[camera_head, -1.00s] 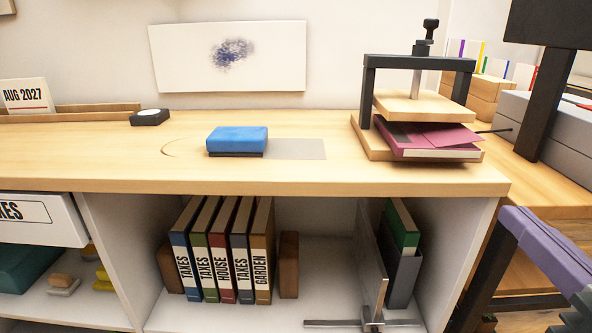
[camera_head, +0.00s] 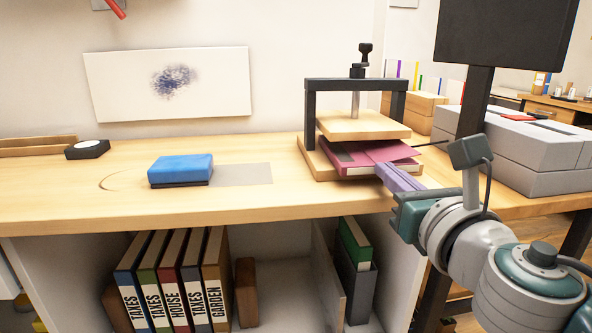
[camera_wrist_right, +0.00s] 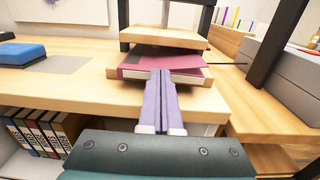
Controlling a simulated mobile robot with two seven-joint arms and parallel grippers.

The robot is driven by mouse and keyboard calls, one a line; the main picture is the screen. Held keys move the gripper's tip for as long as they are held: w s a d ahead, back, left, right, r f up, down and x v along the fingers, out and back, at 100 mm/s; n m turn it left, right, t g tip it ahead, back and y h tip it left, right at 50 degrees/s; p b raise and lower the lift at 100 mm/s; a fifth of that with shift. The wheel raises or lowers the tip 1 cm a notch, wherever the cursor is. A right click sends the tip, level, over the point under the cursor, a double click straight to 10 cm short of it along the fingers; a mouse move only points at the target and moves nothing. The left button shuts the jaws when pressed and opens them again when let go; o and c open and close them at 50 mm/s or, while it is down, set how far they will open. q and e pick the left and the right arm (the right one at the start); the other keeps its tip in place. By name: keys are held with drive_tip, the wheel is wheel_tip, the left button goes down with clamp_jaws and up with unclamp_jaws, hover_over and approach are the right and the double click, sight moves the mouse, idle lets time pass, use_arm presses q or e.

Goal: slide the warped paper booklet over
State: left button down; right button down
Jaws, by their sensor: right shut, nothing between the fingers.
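The warped paper booklet (camera_head: 374,156) has a maroon cover and lies on the wooden base of a small press (camera_head: 314,156), under its raised upper plate. Its cover bows up at the right side. It also shows in the right wrist view (camera_wrist_right: 134,70). My right gripper (camera_head: 386,168) is shut with nothing between its purple fingers. Its fingertips (camera_wrist_right: 161,73) are at the booklet's front edge; I cannot tell whether they touch it. My left gripper is not in view.
A blue block with a dark underside (camera_head: 181,169) sits on the desk (camera_head: 80,205) beside a grey rectangle (camera_head: 243,174). A black puck-like device (camera_head: 87,150) is farther left. Grey boxes (camera_head: 520,160) and a dark monitor (camera_head: 507,32) stand at right.

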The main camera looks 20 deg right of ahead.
sight(362, 151)
idle(0.3)
drive_tip(key=shift+x, duration=1.95)
drive_tip(key=shift+s, duration=0.15)
